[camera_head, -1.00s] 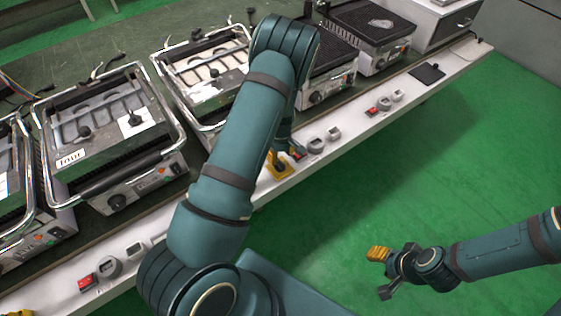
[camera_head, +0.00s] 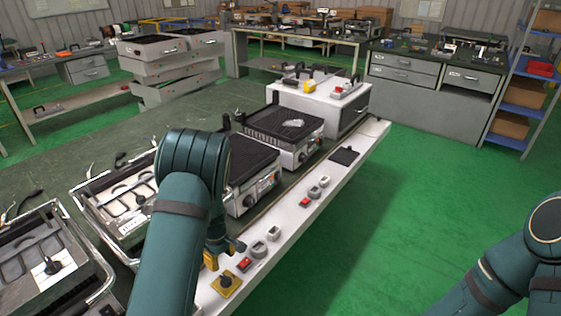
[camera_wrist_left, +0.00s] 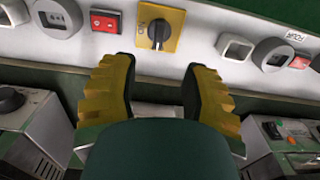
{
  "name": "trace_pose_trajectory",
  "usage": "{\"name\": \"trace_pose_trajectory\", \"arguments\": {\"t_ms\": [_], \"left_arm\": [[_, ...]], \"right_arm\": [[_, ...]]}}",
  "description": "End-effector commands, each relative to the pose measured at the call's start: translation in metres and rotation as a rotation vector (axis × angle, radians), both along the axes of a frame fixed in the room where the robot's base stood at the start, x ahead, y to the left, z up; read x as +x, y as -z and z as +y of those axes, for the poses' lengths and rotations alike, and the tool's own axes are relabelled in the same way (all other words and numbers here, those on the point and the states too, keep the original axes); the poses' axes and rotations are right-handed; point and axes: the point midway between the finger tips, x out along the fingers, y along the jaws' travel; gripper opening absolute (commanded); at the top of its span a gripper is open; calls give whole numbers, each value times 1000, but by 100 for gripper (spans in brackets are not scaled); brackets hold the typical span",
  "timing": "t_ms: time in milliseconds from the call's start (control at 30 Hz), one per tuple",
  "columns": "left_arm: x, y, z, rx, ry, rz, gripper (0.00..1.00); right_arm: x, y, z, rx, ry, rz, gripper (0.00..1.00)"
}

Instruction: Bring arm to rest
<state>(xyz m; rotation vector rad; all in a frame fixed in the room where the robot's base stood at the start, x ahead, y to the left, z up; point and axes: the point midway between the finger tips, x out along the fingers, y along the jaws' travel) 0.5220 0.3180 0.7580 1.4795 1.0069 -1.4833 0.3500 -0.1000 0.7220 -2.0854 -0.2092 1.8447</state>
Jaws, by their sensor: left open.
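My left gripper (camera_head: 222,257) hangs over the white front ledge (camera_head: 318,207) of the workbench, partly hidden by my own forearm. In the left wrist view its two yellow fingers (camera_wrist_left: 160,75) are apart with nothing between them. A yellow rotary switch (camera_wrist_left: 160,30) with a dark knob lies just beyond the fingertips, apart from them. The switch also shows in the head view (camera_head: 227,284), on the ledge close to the gripper. My right arm enters at the lower right over the floor, and its gripper is out of the frame.
Red switches (camera_head: 244,264) and grey sockets (camera_head: 259,249) line the ledge. Contact grills, including a black-topped one (camera_head: 285,128), stand on the green bench behind it. A white drawer box (camera_head: 322,100) stands at the far end. Green floor (camera_head: 425,190) to the right is clear.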

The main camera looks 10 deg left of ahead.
Motion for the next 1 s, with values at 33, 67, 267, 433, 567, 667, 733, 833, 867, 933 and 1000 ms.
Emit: {"name": "trace_pose_trajectory", "arguments": {"t_ms": [33, 67, 267, 433, 567, 667, 733, 833, 867, 933, 1000], "left_arm": [[-2, 1, -1, -2, 5, 2, 46], [-4, 3, -3, -3, 13, 3, 46], [-53, 42, -45, -39, 240, 14, 46], [-113, 62, -121, -121, 611, -65, 46], [-147, 54, -173, -184, 845, -176, 46], [-163, 44, -200, -216, 961, -253, 46], [-169, 39, -211, -228, 1008, -290, 46], [-171, 35, -217, -234, 1033, -312, 46], [-171, 35, -217, -234, 1033, -312, 46], [-171, 35, -217, -234, 1033, -312, 46], [-171, 35, -217, -234, 1033, -312, 46]], "right_arm": [[0, 0, 0, 0, 0, 0, 47], [0, 0, 0, 0, 0, 0, 47], [0, 0, 0, 0, 0, 0, 47], [0, 0, 0, 0, 0, 0, 47], [0, 0, 0, 0, 0, 0, 47], [0, 0, 0, 0, 0, 0, 47], [0, 0, 0, 0, 0, 0, 47], [0, 0, 0, 0, 0, 0, 47], [0, 0, 0, 0, 0, 0, 47], [0, 0, 0, 0, 0, 0, 47], [0, 0, 0, 0, 0, 0, 47]]}}
